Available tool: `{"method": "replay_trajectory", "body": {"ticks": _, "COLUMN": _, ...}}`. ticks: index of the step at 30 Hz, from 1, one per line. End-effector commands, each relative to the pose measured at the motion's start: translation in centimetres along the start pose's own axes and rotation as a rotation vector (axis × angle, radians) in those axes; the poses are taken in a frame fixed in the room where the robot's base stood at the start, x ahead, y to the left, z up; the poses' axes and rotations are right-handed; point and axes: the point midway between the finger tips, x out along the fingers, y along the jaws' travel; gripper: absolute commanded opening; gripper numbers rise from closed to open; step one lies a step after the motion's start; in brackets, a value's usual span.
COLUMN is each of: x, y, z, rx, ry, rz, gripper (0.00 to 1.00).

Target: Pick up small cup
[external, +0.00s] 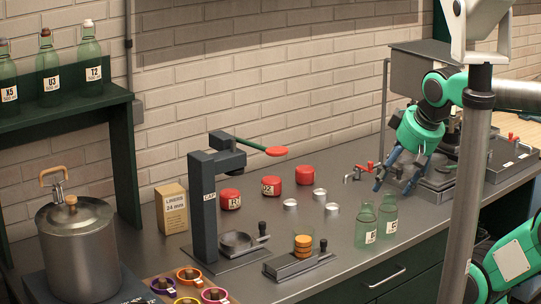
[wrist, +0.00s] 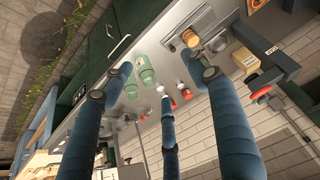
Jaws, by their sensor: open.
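Small silvery cups stand on the grey counter in the external view: one at the left (external: 290,205), one beside it (external: 319,195). I cannot tell which the task means. A small pale item (wrist: 162,89), perhaps one of them, shows in the wrist view between my fingers. My gripper (external: 392,184) is open above the counter, to the right of the cups and apart from them. Its blue fingers (wrist: 163,85) are spread and look empty in the wrist view.
Two green bottles (external: 365,226) stand in front of my gripper. Red tins (external: 303,174) stand behind the cups. A capping press (external: 203,205) is at the left, with a stack of orange discs (external: 303,245) near it. A metal machine (external: 436,177) is close on the right.

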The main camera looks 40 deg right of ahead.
Motion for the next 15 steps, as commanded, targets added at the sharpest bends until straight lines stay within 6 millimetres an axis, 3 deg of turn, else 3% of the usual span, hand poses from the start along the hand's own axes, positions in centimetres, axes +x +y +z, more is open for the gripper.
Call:
{"method": "replay_trajectory", "body": {"ticks": 8, "x": -0.1, "y": 0.5, "z": -2.6, "rx": -0.008, "ry": -0.027, "rz": 0.006, "gripper": 0.59}}
{"method": "replay_trajectory", "body": {"ticks": 15, "x": 0.5, "y": 1.6, "z": -7.6, "rx": -0.027, "ry": -0.08, "rz": 0.016, "gripper": 0.59}}
